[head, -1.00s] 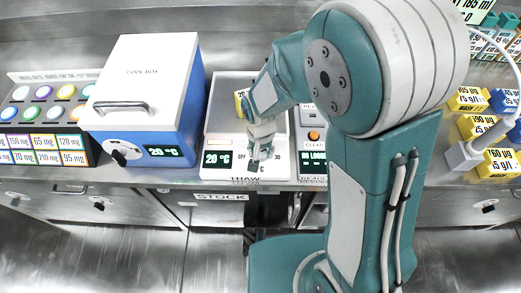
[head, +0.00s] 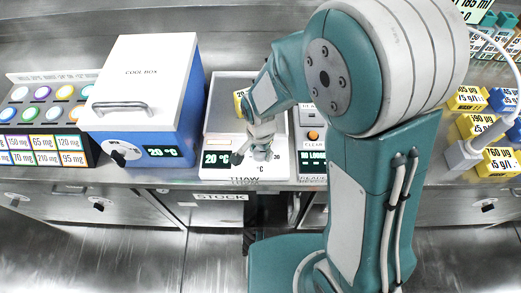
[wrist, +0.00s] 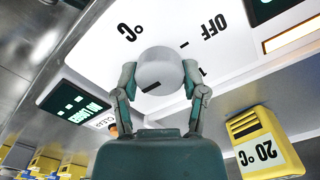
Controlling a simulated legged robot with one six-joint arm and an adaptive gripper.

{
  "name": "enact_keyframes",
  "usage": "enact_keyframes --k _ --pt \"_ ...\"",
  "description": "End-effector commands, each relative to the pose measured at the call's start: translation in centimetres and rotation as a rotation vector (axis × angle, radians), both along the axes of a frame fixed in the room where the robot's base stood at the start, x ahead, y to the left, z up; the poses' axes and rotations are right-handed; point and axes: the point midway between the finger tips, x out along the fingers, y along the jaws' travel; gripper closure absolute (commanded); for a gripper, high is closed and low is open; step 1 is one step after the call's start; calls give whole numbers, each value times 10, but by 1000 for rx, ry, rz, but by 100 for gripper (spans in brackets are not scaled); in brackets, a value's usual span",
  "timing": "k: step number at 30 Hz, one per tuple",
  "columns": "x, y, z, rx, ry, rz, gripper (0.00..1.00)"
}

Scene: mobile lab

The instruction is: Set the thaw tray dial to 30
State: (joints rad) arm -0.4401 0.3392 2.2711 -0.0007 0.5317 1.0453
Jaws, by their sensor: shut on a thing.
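The thaw tray (head: 222,112) is a white and grey unit on the counter, right of the cool box. Its display (head: 217,159) reads 20 °C. Its dial (wrist: 160,70) is a grey round knob on the white front panel in the wrist view. A dark pointer line on it points to the lower left, away from the OFF mark (wrist: 214,27). A °C mark (wrist: 130,32) shows beside it; no 30 is readable. My gripper (wrist: 159,78) is shut on the dial, one finger at each side. In the head view my gripper (head: 252,156) largely covers the dial.
A blue and white cool box (head: 140,85) stands left of the tray. A yellow block labelled 20 °C (wrist: 262,148) is behind the dial. A reader panel (head: 313,140) stands close on the right. Yellow and blue blocks (head: 485,125) lie far right.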

Motion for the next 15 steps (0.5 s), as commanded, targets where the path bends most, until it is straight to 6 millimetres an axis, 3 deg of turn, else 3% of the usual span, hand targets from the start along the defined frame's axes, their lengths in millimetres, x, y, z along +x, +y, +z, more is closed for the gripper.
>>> enact_keyframes --k 8,9,11,15 --pt "2 1 1 4 -8 -2 92" --pt "2 1 1 4 -8 -2 35" --pt "2 1 1 4 -6 -1 10" --pt "1 1 0 3 -4 -1 10"
